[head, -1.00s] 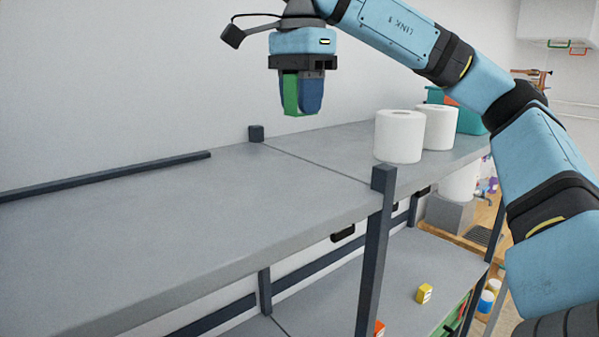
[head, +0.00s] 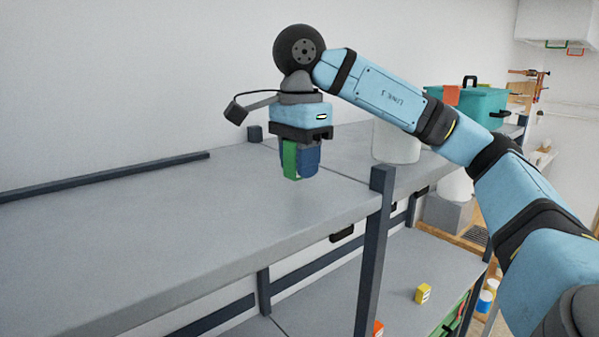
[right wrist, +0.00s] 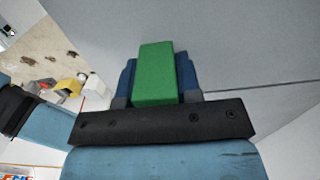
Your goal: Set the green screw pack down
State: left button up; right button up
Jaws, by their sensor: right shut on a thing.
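The green screw pack (head: 290,160) is between the fingers of my right gripper (head: 301,165), which is shut on it and points down. In the head view the pack hangs at or just above the grey upper shelf (head: 180,215); I cannot tell whether its bottom touches. In the right wrist view the green pack (right wrist: 155,75) shows between the blue fingers (right wrist: 157,80), with grey surface beyond it. My left gripper is not in view.
A dark post (head: 375,240) rises at the shelf's front edge. A yellow box (head: 423,293) lies on the lower shelf. The upper shelf's left part is clear.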

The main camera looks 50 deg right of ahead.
jog(key=shift+f, duration=1.1)
jog(key=shift+f, duration=0.15)
jog(key=o, duration=1)
jog(key=shift+c, duration=0.2)
jog(key=shift+r, duration=6.2)
